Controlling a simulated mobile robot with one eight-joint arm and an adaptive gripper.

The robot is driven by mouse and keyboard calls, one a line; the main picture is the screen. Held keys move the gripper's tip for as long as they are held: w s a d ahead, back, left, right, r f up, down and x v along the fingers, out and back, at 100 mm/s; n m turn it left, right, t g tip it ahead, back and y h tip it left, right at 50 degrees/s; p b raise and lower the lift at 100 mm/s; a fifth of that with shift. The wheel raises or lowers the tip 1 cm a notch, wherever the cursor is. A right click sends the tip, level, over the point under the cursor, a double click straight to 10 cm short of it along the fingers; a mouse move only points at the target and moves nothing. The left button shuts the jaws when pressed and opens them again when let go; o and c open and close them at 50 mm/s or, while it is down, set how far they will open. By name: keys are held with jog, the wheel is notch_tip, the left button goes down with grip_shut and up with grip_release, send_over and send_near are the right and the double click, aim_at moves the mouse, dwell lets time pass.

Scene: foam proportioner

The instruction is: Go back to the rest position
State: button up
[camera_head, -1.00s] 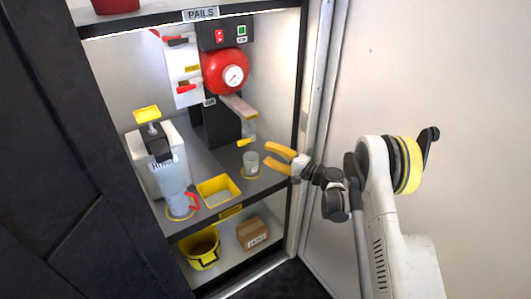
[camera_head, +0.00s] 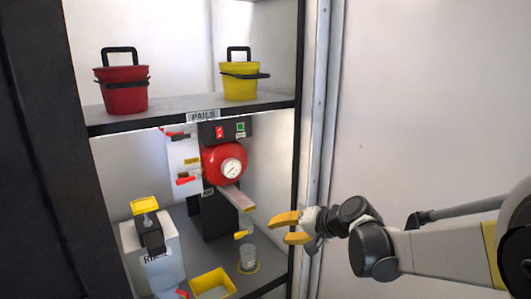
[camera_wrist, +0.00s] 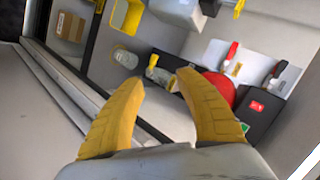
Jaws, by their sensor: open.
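My gripper (camera_head: 286,228) has yellow fingers that are apart, with nothing between them. In the head view it is just right of the grey spout of the foam proportioner, at the right front edge of the cabinet. In the wrist view my gripper (camera_wrist: 160,95) also shows open and empty, in front of the cabinet. The red round body with its gauge (camera_head: 232,168) sits behind and left of the gripper. A clear cup (camera_head: 248,256) stands on the counter below and left of the fingers, apart from them.
A red pail (camera_head: 123,92) and a yellow pail (camera_head: 239,82) stand on the upper shelf. A yellow tray (camera_head: 212,287) and a white dispenser (camera_head: 150,255) are on the counter. The cabinet's right frame (camera_head: 316,130) is close to my gripper. A cardboard box (camera_wrist: 70,27) is on the lower shelf.

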jog(key=s+d+n+h, duration=0.1)
jog(key=s+d+h, duration=0.3)
jog(key=s, duration=1)
jog(key=s+d+n+h, duration=0.2)
jog(key=s+d+h, duration=0.2)
jog(key=s+d, duration=0.6)
jog(key=shift+s+d+f, duration=0.2)
jog(key=shift+s+f, duration=0.1)
jog(key=shift+s, duration=2.1)
